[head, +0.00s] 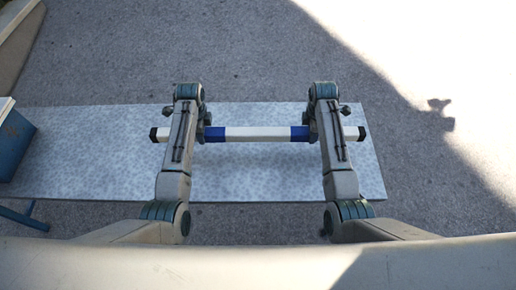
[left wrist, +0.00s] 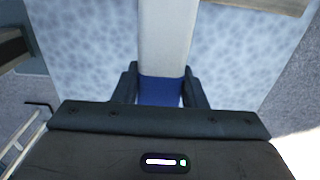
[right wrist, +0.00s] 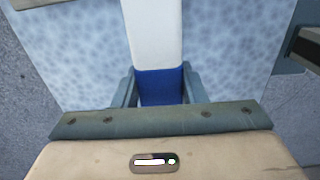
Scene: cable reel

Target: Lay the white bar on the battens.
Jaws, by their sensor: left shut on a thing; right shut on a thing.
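The white bar (head: 256,133) has blue bands and black ends, and lies crosswise over a pale blue speckled table (head: 90,150) in the head view. My left gripper (head: 205,133) is shut on it at the left blue band, which shows between the fingers in the left wrist view (left wrist: 160,92). My right gripper (head: 311,133) is shut on it at the right blue band, seen in the right wrist view (right wrist: 160,87). The bar looks level and above the tabletop; its exact height cannot be told. I cannot make out the battens in any view.
A blue box-like thing (head: 12,145) stands at the table's left edge, with a blue rod (head: 24,218) below it. Grey paving (head: 240,50) lies beyond the table, sunlit at the right.

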